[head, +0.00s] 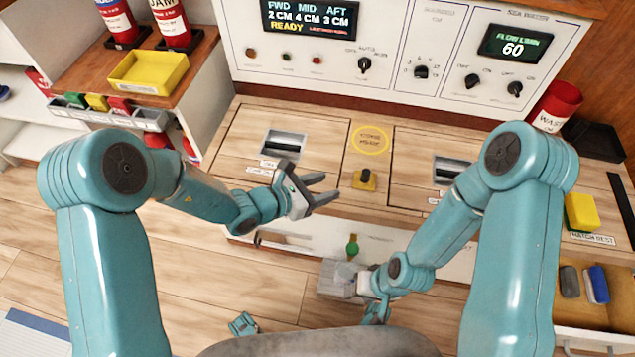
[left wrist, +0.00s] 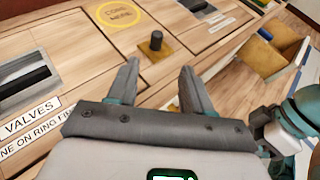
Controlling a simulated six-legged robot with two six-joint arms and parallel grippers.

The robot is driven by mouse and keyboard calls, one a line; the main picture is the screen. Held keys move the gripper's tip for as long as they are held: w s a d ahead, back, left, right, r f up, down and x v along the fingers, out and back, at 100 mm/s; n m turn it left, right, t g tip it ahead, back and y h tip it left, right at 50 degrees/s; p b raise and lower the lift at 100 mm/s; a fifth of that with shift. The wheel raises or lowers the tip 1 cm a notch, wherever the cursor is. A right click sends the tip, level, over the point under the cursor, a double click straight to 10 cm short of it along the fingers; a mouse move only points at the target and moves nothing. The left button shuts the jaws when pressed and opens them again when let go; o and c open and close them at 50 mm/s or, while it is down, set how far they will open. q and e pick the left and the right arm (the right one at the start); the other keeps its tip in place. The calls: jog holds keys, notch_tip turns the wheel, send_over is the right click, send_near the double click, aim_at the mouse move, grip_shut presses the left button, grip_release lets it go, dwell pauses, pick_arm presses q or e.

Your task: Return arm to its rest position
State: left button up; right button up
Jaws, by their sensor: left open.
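My left gripper (head: 322,190) is open and empty above the wooden counter (head: 237,138), between the left slot panel (head: 285,143) and the small black knob on a yellow base (head: 366,180). In the left wrist view its two fingers (left wrist: 160,92) are spread apart with nothing between them, and the black knob (left wrist: 155,42) shows beyond them. My right arm is bent down, with its gripper (head: 345,280) low in front of the counter's drawer front. The right fingers are too unclear to tell their state.
The control panel (head: 400,60) stands behind the counter. A yellow tray (head: 148,72) and red cans (head: 172,22) are at the left. A yellow block (head: 581,212) and a red bin (head: 556,105) are at the right. An open drawer (head: 584,318) juts out at the lower right.

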pick_arm(q)
jog(key=shift+s+a+r, duration=0.25)
jog(key=shift+s+a, duration=0.1)
jog(key=shift+a, duration=0.25)
